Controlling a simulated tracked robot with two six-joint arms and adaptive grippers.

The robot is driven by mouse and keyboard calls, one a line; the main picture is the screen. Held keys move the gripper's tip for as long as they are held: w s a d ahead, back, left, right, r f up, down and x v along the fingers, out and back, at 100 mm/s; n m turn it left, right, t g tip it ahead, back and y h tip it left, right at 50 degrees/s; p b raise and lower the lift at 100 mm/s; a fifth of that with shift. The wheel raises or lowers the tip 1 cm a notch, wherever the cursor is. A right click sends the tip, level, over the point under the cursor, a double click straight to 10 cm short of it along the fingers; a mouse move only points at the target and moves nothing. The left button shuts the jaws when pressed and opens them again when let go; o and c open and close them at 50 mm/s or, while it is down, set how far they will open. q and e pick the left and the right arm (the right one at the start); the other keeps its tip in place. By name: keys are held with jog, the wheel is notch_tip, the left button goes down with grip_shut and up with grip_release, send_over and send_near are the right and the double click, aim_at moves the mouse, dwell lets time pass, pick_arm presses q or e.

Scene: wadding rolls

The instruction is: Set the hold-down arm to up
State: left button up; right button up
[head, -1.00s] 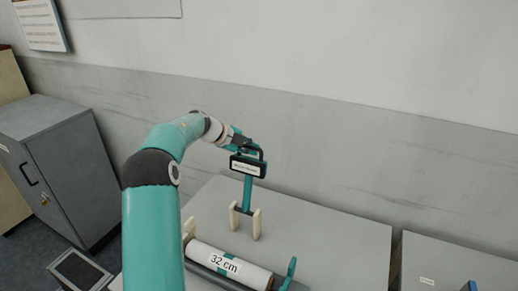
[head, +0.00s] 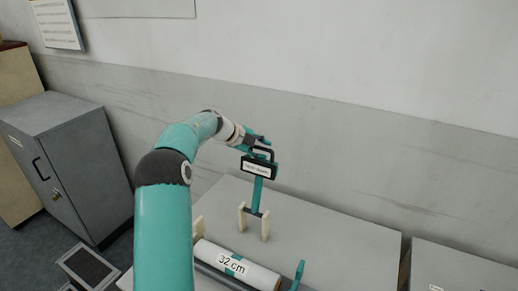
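The hold-down arm (head: 257,193) is a teal bar standing nearly upright between two cream posts (head: 242,217) on the grey bench. Its top carries a black-framed label plate (head: 257,170) and a black loop handle (head: 265,150). My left gripper (head: 258,146) is at this handle, on its left side. Its fingers look spread apart, one above the other, near the handle; whether they touch it is too small to tell. A white roll (head: 235,264) marked "32 cm" lies in front of the posts, partly hidden by my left arm. My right gripper is not in view.
The grey bench top (head: 335,235) is clear right of the posts. A teal upright lever (head: 298,275) stands at the roll's right end. A grey cabinet (head: 75,170) stands at left, and the wall is behind the bench.

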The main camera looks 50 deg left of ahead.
pick_arm(q)
jog(key=v, duration=1.2)
jog(key=shift+a, duration=0.1)
